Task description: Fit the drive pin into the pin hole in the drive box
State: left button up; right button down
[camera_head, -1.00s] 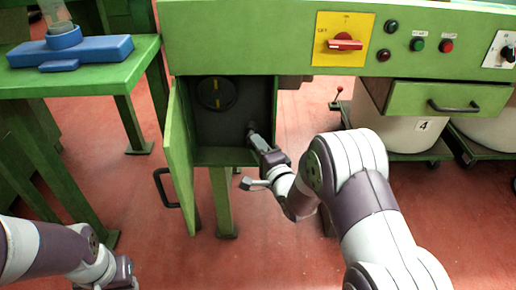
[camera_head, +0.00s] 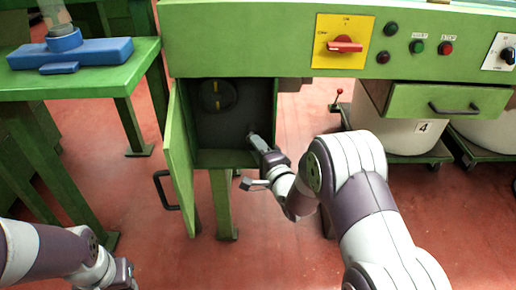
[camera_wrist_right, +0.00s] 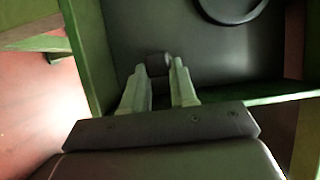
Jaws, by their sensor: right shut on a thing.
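The drive box (camera_head: 183,148) is an open green box under the machine, with a dark inside and its door swung out to the left. A dark disc (camera_head: 216,95) with yellow marks sits on its back wall, and its edge shows in the wrist view (camera_wrist_right: 232,17). My right gripper (camera_head: 253,138) reaches into the box mouth at the right, lower than the disc. In the wrist view its fingers are shut on a short dark piece, seemingly the drive pin (camera_wrist_right: 158,64). I cannot make out the pin hole. My left gripper (camera_head: 126,275) is low at the left, its jaws unclear.
The open door (camera_head: 180,160) with its dark handle stands left of my right gripper. The box's right wall and lower edge are close to it. A green table (camera_head: 80,80) with a blue fixture (camera_head: 75,53) is at the left. A drawer (camera_head: 448,102) and bins are at the right.

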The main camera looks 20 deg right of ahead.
jog(key=shift+w+d, duration=0.25)
jog(key=shift+w, duration=0.6)
dwell(0.3)
jog(key=c, duration=0.8)
grip_release()
jog(key=s+d+p, duration=0.2)
jog(key=s+p, duration=0.4)
jog(key=s, duration=0.6)
jog(key=shift+s, duration=0.25)
